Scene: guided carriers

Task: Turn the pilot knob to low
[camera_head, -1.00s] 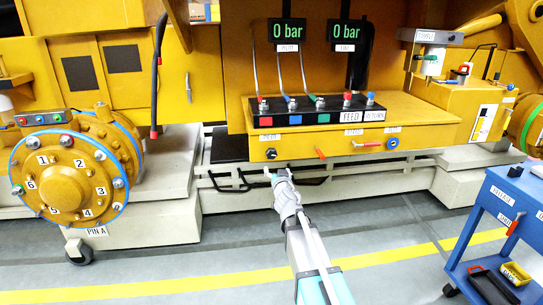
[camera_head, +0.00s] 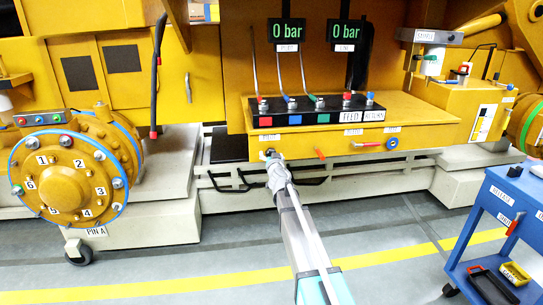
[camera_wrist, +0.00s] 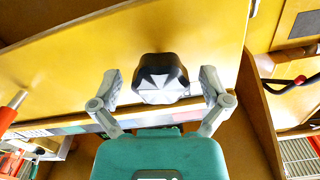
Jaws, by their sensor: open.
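A dark faceted knob (camera_wrist: 162,80) sits on the yellow panel (camera_wrist: 185,35) in the wrist view. My gripper (camera_wrist: 166,88) is open, with one finger on each side of the knob; I cannot tell whether either finger touches it. In the head view my gripper (camera_head: 271,157) is at the left of the panel front (camera_head: 340,140) and mostly hides the knob. A small white label (camera_head: 270,138) is above it, too small to read surely. The left display (camera_head: 288,32) and right display (camera_head: 344,32) both read 0 bar.
Hose couplings (camera_head: 316,104) line the ledge above. A blue cart (camera_head: 500,220) stands at the right.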

